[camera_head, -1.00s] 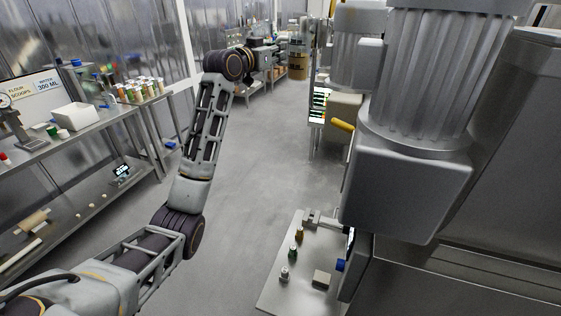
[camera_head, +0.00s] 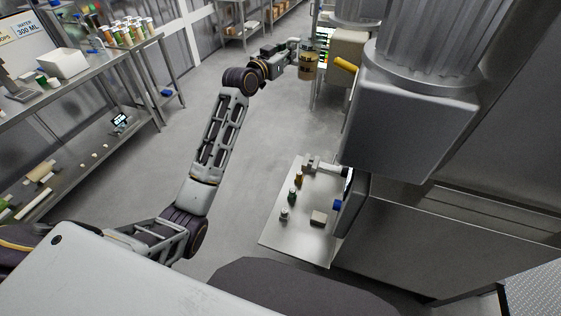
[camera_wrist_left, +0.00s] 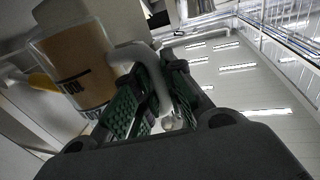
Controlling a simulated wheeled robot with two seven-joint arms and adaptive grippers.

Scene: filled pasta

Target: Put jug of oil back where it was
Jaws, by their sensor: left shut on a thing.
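The jug of oil (camera_head: 307,66) is a clear jug with amber contents and a dark printed label. It hangs in the air at the top centre of the head view, near the shelf. My left gripper (camera_head: 294,46) is shut on its handle, with the arm stretched far forward. In the left wrist view the jug (camera_wrist_left: 78,72) is at the upper left, tilted in the picture. The green ribbed finger pads (camera_wrist_left: 155,88) close around its pale handle. My right gripper is not in view.
A shelf rack (camera_head: 322,42) stands just right of the jug. A steel bench (camera_head: 90,68) runs along the left. The middle floor is clear.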

